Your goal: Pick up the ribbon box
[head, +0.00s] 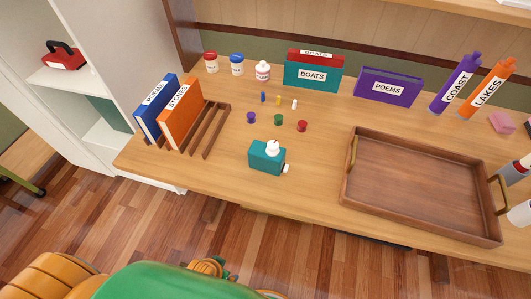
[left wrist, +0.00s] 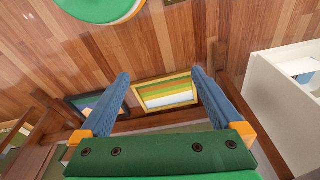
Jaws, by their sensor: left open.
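No box with a readable ribbon label shows. In the left wrist view a yellow-rimmed box (left wrist: 166,104) has green, yellow, orange and white bands inside, which may be the ribbons. It lies low, beyond and between my left gripper's fingers, not touching them as far as I can tell. My left gripper (left wrist: 160,73) is open and empty. In the head view only a thin yellowish edge shows below the table's front. My right gripper is not in view.
The wooden table (head: 225,165) carries a tray (head: 420,190), a teal box-shaped item (head: 266,161), a book rack (head: 206,128), books, bottles and small caps. A white shelf unit (head: 103,60) stands left. Wooden floor (head: 130,225) is open in front; the tabletop overhangs the low boxes.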

